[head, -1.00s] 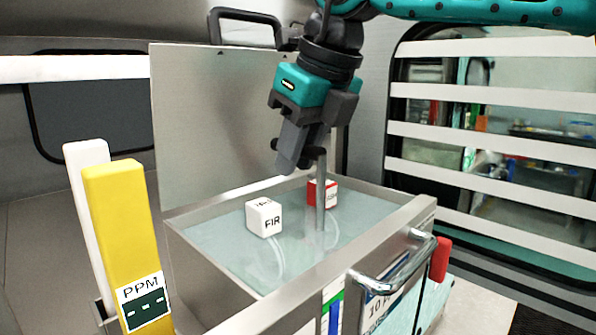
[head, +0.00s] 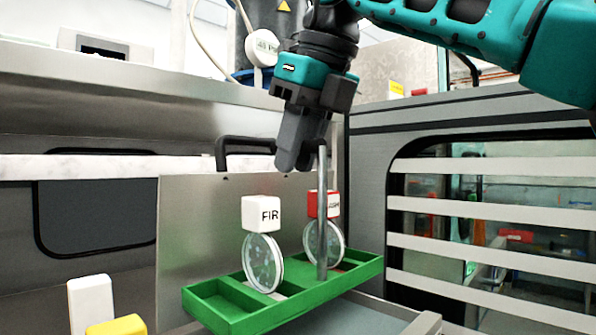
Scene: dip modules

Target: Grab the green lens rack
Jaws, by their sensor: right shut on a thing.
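The green lens rack (head: 312,289) is a shallow tray with a grey upright rod (head: 322,225) as its handle. It hangs above the steel bath, slightly slanted in the picture. It carries two round clear lenses: one under a white block marked FIR (head: 262,214), the other under a red and white block (head: 324,204). My right gripper (head: 306,158) points down over the rack and is shut on the upper end of the rod; the exact contact is partly hidden by the fingers. My left gripper is out of view.
The bath's raised steel lid (head: 200,225) stands behind the rack. The bath rim (head: 424,323) shows at the lower right. White and yellow upright blocks (head: 92,300) stand at lower left. A window with white bars (head: 490,247) is at right.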

